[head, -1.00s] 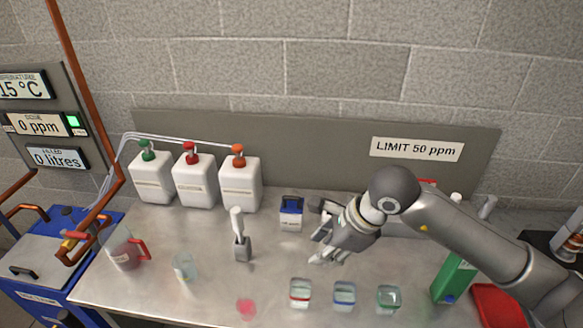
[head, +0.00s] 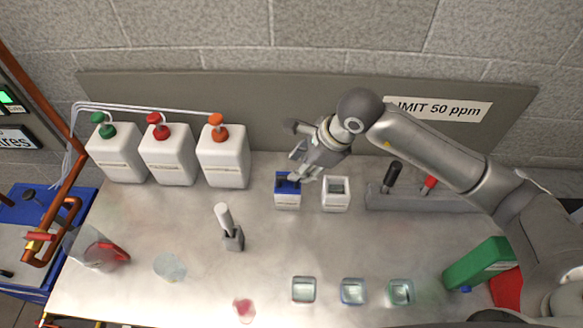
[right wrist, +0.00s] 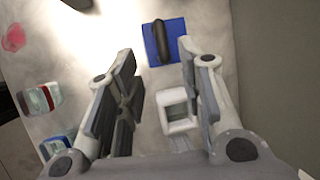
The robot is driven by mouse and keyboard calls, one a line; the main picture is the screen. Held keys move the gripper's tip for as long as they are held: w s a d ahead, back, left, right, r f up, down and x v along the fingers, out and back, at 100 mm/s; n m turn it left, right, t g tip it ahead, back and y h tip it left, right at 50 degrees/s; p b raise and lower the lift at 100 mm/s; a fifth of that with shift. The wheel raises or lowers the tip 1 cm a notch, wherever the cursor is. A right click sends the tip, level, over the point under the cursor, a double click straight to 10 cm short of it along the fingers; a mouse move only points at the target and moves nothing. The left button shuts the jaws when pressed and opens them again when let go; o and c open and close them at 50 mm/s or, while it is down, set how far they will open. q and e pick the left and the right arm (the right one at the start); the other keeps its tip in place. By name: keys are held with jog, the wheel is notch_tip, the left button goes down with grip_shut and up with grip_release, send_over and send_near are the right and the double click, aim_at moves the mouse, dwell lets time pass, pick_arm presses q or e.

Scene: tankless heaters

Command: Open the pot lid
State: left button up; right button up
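A small white pot with a blue lid (head: 288,188) stands on the steel bench in the middle; the lid has a dark bar handle across its top. It also shows in the right wrist view as a blue square lid (right wrist: 152,43) beyond the fingers. My right gripper (head: 298,176) comes in from the right and is over or just behind this lid, hiding part of it. In the right wrist view its two fingers (right wrist: 160,85) are wide apart, with nothing held between them. I cannot tell whether a finger touches the lid. My left gripper is in neither view.
An open white pot (head: 336,206) stands just right of the lidded one. A grey holder (head: 425,202) with black and red handles is farther right. White jugs (head: 222,160) stand behind left. Small glass jars (head: 304,290) line the front.

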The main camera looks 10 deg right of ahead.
jog(key=p+x, duration=0.1)
jog(key=x, duration=0.4)
jog(key=shift+w+a+f, duration=0.1)
jog(key=shift+w+f, duration=0.15)
jog(key=shift+f, duration=0.1)
jog(key=shift+a+f+p, duration=0.15)
jog(key=shift+f+p, duration=0.15)
jog(key=shift+f, duration=0.1)
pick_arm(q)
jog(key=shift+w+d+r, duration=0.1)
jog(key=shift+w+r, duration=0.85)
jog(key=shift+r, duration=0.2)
pick_arm(e)
jog(key=shift+w, duration=0.1)
jog(key=shift+f, duration=0.1)
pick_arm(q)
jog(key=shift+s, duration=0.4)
pick_arm(e)
grip_shut()
